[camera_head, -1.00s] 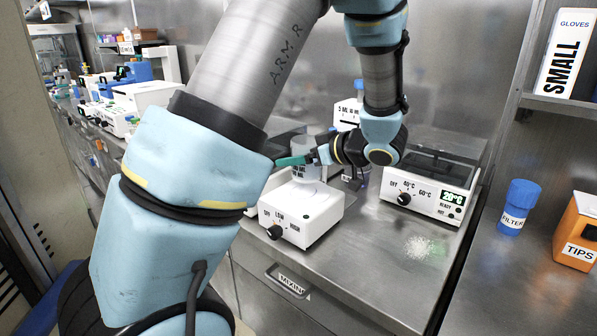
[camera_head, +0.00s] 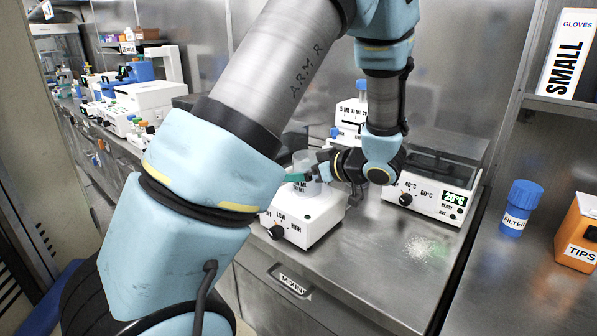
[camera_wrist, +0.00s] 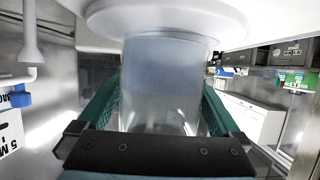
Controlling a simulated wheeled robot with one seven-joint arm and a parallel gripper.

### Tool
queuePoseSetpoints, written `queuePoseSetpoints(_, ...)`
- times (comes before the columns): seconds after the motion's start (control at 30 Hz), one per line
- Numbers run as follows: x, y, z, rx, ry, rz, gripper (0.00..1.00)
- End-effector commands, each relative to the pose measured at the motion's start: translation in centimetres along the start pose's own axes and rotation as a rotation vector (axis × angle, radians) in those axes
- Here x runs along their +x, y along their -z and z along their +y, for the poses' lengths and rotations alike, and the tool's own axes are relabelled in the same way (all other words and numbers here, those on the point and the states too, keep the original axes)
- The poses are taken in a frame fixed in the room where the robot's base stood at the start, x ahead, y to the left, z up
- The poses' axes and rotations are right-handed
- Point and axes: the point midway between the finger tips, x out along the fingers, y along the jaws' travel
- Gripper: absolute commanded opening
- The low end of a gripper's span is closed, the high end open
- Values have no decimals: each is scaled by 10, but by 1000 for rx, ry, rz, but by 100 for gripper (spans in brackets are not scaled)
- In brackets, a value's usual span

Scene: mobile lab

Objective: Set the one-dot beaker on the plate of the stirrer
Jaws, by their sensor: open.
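A clear beaker (camera_head: 306,160) with dark print stands upright on top of the white stirrer (camera_head: 312,226), which has an OFF/LOW/HIGH knob. In the wrist view, which looks upside down, the beaker (camera_wrist: 162,85) meets the round white plate (camera_wrist: 168,20). No dot mark shows on it. My gripper (camera_head: 301,177) is at the beaker's height, its green fingers on either side of it. In the wrist view my gripper (camera_wrist: 160,100) is open around the beaker. Part of the stirrer's plate is hidden behind the beaker and gripper.
A white spill (camera_head: 420,248) lies on the steel bench. A blue filter bottle (camera_head: 518,208) and an orange tips box (camera_head: 580,235) are at right.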

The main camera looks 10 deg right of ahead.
Motion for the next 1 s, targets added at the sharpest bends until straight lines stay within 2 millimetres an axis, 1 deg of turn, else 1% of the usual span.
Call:
queuePoseSetpoints(0.1,-2,4,0,-1,-1,0,100)
queuePoseSetpoints(0.17,-8,2,1,-2,-2,0,100)
queuePoseSetpoints(0.23,-18,2,1,-2,-4,-1,100)
queuePoseSetpoints(0.5,-75,2,1,-2,-4,-1,100)
queuePoseSetpoints(0.6,-94,2,0,-1,-3,-1,100)
queuePoseSetpoints(0.7,-108,2,1,-1,-2,-1,100)
queuePoseSetpoints(0.83,-118,2,0,-1,-2,0,100)
queuePoseSetpoints(1.0,-122,3,0,0,1,0,100)
